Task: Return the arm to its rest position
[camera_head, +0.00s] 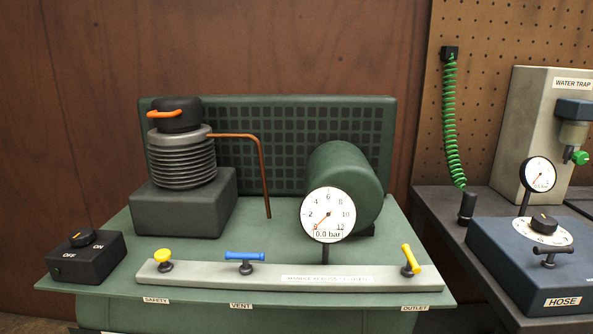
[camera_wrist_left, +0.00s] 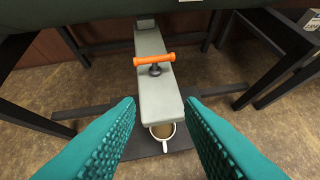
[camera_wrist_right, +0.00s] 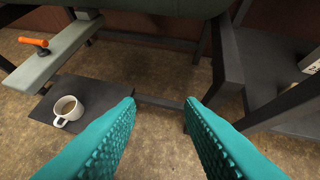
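My left gripper (camera_wrist_left: 160,125) is open and empty in the left wrist view. Between and beyond its teal fingers is a grey bar with an orange-handled valve (camera_wrist_left: 154,61), under the bench. My right gripper (camera_wrist_right: 160,118) is open and empty in the right wrist view, with floor and a bench leg beyond it. Neither arm shows in the head view. The compressor bench (camera_head: 285,250) there carries a gauge (camera_head: 328,214) marked 0.0 bar, a yellow safety valve (camera_head: 163,255), a blue vent valve (camera_head: 245,257) and a yellow outlet valve (camera_head: 410,260).
A white cup (camera_wrist_right: 68,111) stands on a dark mat (camera_wrist_right: 97,92) under the bench. A black on/off switch box (camera_head: 87,257) sits at the bench's left. A dark side table (camera_head: 440,215) at right holds a blue hose box (camera_head: 535,262) and a water trap (camera_head: 545,130).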

